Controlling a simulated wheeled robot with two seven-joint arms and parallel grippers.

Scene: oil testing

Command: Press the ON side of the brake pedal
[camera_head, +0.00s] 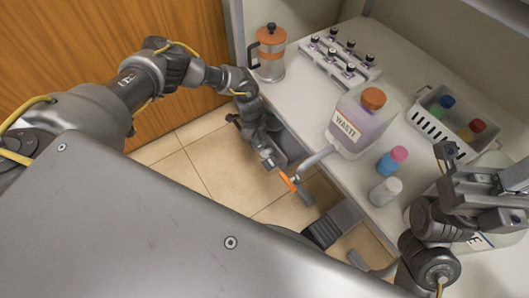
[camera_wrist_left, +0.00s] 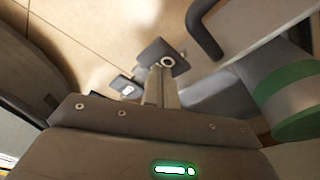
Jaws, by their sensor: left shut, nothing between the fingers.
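My left arm reaches down past the table's left edge in the head view. Its gripper (camera_head: 268,160) is low beside the table, shut and empty. Just beyond its tips is an orange piece (camera_head: 287,182) beside a grey plate; I cannot tell for certain that this is the brake pedal. In the left wrist view the shut fingers (camera_wrist_left: 161,80) point toward the floor, with a dark square pad (camera_wrist_left: 152,50) at their tips. A smaller dark pad with a pale mark (camera_wrist_left: 125,86) is to their left. ON lettering cannot be read. My right gripper (camera_head: 480,185) is above the table's right side; its opening is unclear.
The white table (camera_head: 300,100) holds an orange-lidded press (camera_head: 270,55), a rack of vials (camera_head: 340,58), a WASTE jug (camera_head: 360,122), two small bottles and a white basket (camera_head: 422,118). Tiled floor (camera_head: 205,165) is clear at left. A curved dark bar (camera_wrist_left: 203,35) is right of the left fingers.

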